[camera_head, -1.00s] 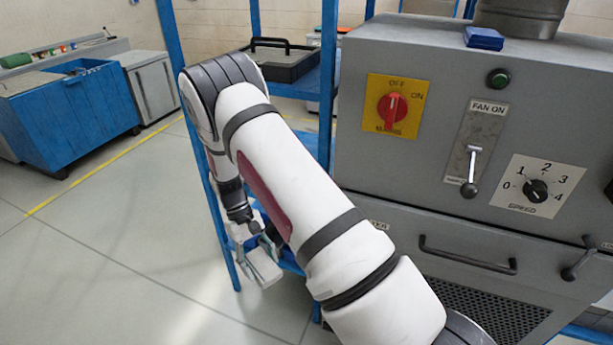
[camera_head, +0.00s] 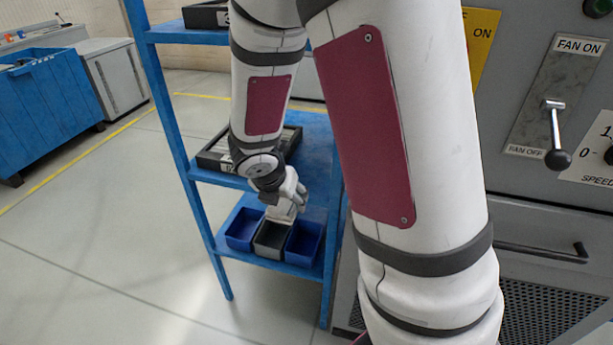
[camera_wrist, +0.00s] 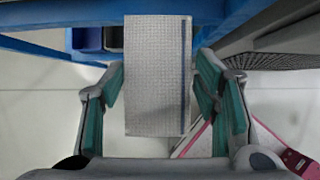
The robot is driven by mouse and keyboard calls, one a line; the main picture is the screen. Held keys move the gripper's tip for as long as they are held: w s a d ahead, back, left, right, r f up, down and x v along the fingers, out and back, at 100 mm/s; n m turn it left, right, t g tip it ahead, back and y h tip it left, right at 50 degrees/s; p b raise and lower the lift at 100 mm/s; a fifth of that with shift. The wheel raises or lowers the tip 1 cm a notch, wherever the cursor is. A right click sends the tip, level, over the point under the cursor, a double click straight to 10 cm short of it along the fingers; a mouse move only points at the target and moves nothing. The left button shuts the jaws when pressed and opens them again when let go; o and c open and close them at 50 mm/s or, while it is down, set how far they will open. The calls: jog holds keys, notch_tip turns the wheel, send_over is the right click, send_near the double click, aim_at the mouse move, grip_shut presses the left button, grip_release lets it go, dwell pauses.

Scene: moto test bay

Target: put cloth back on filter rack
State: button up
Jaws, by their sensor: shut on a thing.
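The cloth (camera_wrist: 157,85) is a folded, pale grey woven piece with a dark blue stripe along its right side in the wrist view. My gripper (camera_wrist: 161,70) is shut on it, with teal-padded fingers on either side. In the head view my gripper (camera_head: 291,196) is low at the blue rack (camera_head: 170,110), just above the bins of the lower shelf. Part of the pale cloth (camera_head: 281,212) shows below it over the grey bin. Whether it touches the bin cannot be told.
The lower shelf holds a blue bin (camera_head: 242,229), a grey bin (camera_head: 270,241) and another blue bin (camera_head: 304,244). A black tray (camera_head: 215,156) is on the shelf above. A grey machine cabinet (camera_head: 540,215) stands close on the right. The floor to the left is clear.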

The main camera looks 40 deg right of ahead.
jog(key=p, duration=0.3)
send_over(310, 171)
jog(key=s+a, duration=0.1)
jog(key=a, duration=0.1)
jog(key=shift+s+d, duration=0.1)
jog(key=shift+d, duration=0.05)
jog(key=shift+d+f+b, duration=0.1)
jog(key=shift+f+b, duration=0.35)
jog(key=shift+f, duration=1.3)
jog(key=shift+f+b, duration=0.25)
jog(key=shift+b, duration=0.05)
jog(key=o, duration=1.1)
jog(key=shift+r, duration=0.1)
jog(key=shift+r+p, duration=0.2)
jog(key=shift+p, duration=0.15)
jog(key=p+v, duration=0.2)
jog(key=v, duration=1)
jog(key=shift+p, duration=0.4)
